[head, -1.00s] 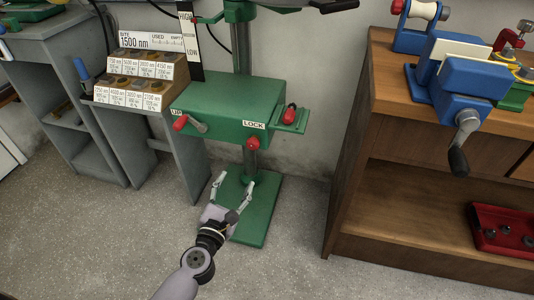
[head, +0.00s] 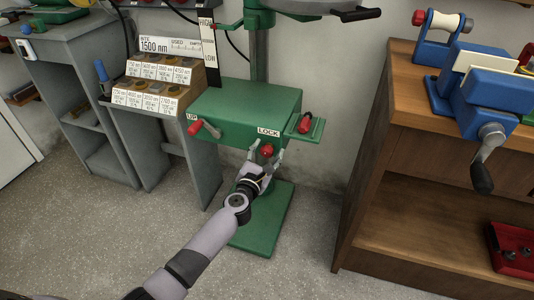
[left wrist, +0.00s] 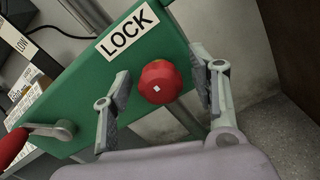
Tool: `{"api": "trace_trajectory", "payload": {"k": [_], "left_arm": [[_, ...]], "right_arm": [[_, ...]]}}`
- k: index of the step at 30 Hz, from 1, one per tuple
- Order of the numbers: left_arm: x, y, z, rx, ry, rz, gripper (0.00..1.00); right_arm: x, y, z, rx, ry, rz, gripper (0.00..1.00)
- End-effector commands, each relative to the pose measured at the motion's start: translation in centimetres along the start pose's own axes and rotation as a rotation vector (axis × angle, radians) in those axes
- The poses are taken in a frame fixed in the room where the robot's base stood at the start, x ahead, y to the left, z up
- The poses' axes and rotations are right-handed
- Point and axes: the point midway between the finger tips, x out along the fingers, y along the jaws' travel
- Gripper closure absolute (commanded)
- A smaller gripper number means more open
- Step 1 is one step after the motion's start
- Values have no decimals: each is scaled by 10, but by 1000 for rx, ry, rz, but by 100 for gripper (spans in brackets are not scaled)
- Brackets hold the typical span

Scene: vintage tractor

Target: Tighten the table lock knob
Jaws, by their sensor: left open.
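The red table lock knob (head: 267,150) sits on the front of the green drill press table (head: 240,107), just below the LOCK label (head: 268,132). In the left wrist view the knob (left wrist: 160,82) shows a small white mark on its face. My left gripper (head: 264,155) is open, with one finger to each side of the knob. In the left wrist view its fingers (left wrist: 162,95) stand apart from the knob, with gaps on both sides. My right gripper is not in view.
A red-handled UP crank (head: 204,128) is on the table's left front. A small green side bracket with a red knob (head: 305,123) is at the right. A bit rack (head: 150,90) stands left. A wooden bench (head: 400,130) with a blue vise (head: 480,90) stands right.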

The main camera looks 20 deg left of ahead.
Motion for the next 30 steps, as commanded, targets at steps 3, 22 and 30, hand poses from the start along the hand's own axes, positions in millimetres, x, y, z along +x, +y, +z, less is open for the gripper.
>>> {"api": "trace_trajectory", "payload": {"k": [3, 22, 30], "left_arm": [[3, 0, 0, -1, 0, 0, 46], [3, 0, 0, 0, 0, 0, 73], [3, 0, 0, 0, 0, 0, 91]], "right_arm": [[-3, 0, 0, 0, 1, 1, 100], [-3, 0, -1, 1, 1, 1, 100], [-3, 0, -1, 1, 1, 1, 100]]}}
